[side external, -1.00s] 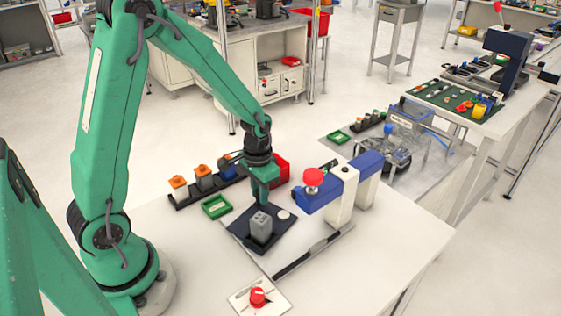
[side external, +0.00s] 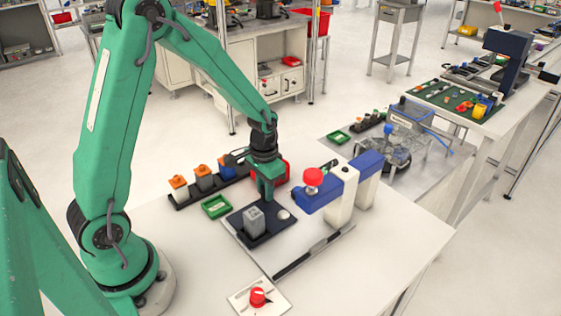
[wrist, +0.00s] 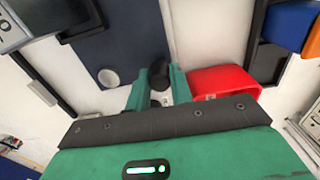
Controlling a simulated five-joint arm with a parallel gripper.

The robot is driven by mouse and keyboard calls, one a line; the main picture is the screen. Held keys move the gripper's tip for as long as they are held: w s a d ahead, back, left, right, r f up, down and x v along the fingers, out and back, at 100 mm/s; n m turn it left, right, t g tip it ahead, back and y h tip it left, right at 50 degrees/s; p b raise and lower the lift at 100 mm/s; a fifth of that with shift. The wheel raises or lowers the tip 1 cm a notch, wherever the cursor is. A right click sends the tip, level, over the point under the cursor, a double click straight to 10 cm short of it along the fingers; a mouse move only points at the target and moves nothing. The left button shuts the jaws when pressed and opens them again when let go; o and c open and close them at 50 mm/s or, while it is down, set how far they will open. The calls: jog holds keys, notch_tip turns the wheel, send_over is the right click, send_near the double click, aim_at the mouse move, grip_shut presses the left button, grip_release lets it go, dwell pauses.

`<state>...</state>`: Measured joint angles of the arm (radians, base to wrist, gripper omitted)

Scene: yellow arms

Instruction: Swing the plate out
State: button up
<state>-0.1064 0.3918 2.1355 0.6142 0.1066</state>
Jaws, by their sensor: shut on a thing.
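The dark navy plate (side external: 262,232) lies on the white table below my gripper. It carries a grey block (side external: 253,220) and a small white disc (side external: 284,214). In the wrist view the plate (wrist: 128,38) fills the upper middle, with the disc (wrist: 108,78) left of my fingers. My green gripper (side external: 268,196) points down at the plate's far edge. In the wrist view its fingers (wrist: 159,88) are shut on a small black knob (wrist: 158,72) at the plate's edge. The fingers hide part of the knob.
A blue and white press (side external: 342,195) with a red button stands right of the plate. A dark bar (side external: 305,254) and a red knob (side external: 258,297) lie in front. A green tray (side external: 216,206) and a rack with orange-topped blocks (side external: 204,178) are left; a red bin (wrist: 225,80) is close by.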

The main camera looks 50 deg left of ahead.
jog(key=shift+w+a, duration=0.1)
jog(key=shift+w, duration=0.25)
dwell(0.4)
jog(key=o, duration=0.5)
jog(key=shift+o, duration=0.2)
jog(key=shift+r, duration=0.2)
jog(key=shift+r, duration=3.55)
jog(key=shift+s, duration=0.1)
